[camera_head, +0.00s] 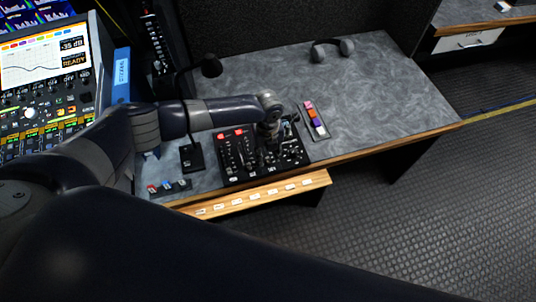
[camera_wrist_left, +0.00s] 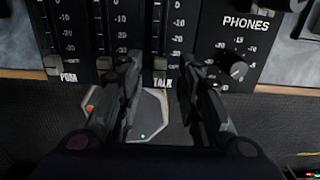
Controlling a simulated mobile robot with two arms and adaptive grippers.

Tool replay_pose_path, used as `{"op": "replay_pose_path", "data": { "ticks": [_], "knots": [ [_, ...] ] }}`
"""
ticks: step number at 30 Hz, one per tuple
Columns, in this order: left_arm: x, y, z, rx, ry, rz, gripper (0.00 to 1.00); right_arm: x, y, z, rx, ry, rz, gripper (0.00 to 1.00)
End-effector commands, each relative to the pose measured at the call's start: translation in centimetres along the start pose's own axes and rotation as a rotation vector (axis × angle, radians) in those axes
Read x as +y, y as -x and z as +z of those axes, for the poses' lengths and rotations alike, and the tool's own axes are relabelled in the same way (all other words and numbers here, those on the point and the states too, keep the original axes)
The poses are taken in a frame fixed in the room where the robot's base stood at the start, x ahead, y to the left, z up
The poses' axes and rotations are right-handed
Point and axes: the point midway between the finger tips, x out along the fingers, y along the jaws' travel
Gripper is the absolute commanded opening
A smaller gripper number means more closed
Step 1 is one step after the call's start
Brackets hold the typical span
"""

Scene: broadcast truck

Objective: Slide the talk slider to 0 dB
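The black mixer panel (camera_head: 235,160) lies on the grey desk, with rows of sliders and knobs. The upper end of the slot is out of that view. My left gripper (camera_head: 268,138) is above the panel, pointing down. In the left wrist view its two fingers (camera_wrist_left: 161,72) are spread, one on each side of the talk cap, with a gap to it. My right gripper is not in view.
Another slider cap (camera_wrist_left: 104,63) is close by the left finger, and a PHONES knob (camera_wrist_left: 238,70) is right of the right finger. A strip of coloured buttons (camera_head: 314,120) and headphones (camera_head: 332,48) lie on the desk. A gooseneck microphone (camera_head: 210,66) stands behind my arm.

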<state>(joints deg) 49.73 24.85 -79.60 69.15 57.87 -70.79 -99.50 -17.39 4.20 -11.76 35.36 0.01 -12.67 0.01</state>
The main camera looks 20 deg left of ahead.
Motion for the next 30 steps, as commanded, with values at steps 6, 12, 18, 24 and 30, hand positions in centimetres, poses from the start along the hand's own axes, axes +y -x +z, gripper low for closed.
{"op": "replay_pose_path", "data": {
  "ticks": [6,12,18,24,30],
  "knots": [
    [0.0,-1.6,0.0,0.0,0.001,0.001,0.33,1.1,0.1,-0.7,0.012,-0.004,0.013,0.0],
    [0.0,-1.8,0.0,-0.001,0.0,0.0,0.33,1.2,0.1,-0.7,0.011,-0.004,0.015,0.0],
    [0.0,-1.8,0.0,0.0,0.001,0.0,0.13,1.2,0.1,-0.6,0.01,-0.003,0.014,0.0],
    [0.0,-1.8,0.0,0.0,0.001,0.0,0.0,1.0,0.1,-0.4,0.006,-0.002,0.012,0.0],
    [0.0,-2.2,1.1,-0.002,0.004,0.0,0.0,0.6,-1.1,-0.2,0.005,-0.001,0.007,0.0]
  ]
}}
